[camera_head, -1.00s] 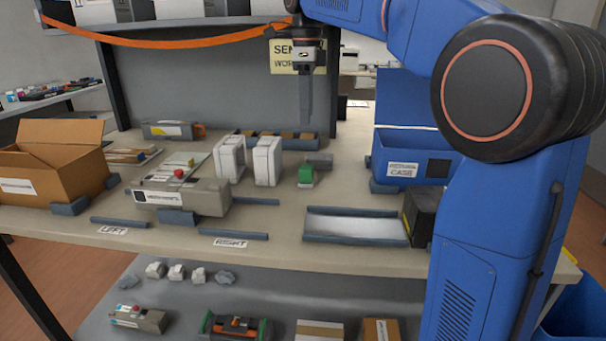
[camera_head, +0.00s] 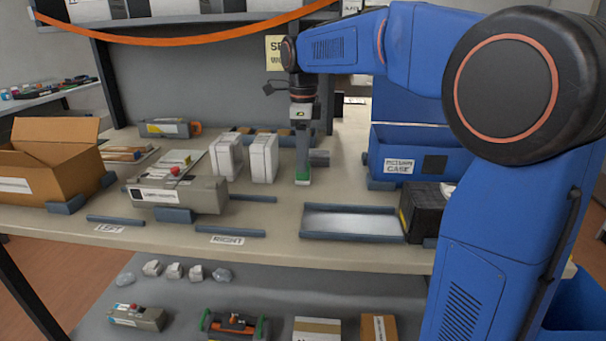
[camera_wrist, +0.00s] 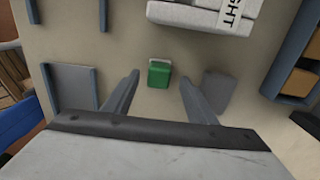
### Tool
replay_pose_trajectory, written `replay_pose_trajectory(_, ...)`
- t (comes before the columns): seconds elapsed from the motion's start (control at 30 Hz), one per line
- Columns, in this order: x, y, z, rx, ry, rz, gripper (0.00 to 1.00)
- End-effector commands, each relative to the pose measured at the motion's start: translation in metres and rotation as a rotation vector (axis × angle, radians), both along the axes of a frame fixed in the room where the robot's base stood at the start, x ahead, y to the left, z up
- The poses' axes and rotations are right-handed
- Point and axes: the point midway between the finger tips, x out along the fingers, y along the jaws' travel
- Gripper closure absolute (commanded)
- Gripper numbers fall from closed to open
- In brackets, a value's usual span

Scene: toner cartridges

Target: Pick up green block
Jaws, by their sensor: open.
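The green block (camera_head: 303,178) stands on the workbench, to the right of two white boxes. Its upper part is hidden behind my gripper in the head view. In the wrist view, the green block (camera_wrist: 159,75) has a pale top edge and shows between the two finger tips. My gripper (camera_head: 302,160) points straight down over the block. In the wrist view its fingers are spread apart, one on each side of the block with bare bench between. I cannot tell exactly how far down the tips reach.
A grey block (camera_head: 319,157) sits close by on the right. The white boxes (camera_head: 263,158) stand close on the left. A metal-floored tray (camera_head: 350,220) lies in front, with a blue bin (camera_head: 410,160) at right. A toner cartridge (camera_head: 180,192) lies at left.

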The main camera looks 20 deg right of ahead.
Motion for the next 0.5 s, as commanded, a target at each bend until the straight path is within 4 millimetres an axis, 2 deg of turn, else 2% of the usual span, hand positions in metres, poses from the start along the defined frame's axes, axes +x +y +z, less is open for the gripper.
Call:
replay_pose_trajectory(0.2,-0.002,0.001,-0.026,0.0,0.002,0.0,0.48)
replay_pose_trajectory(0.5,-0.002,0.001,-0.031,0.0,0.0,0.0,0.48)
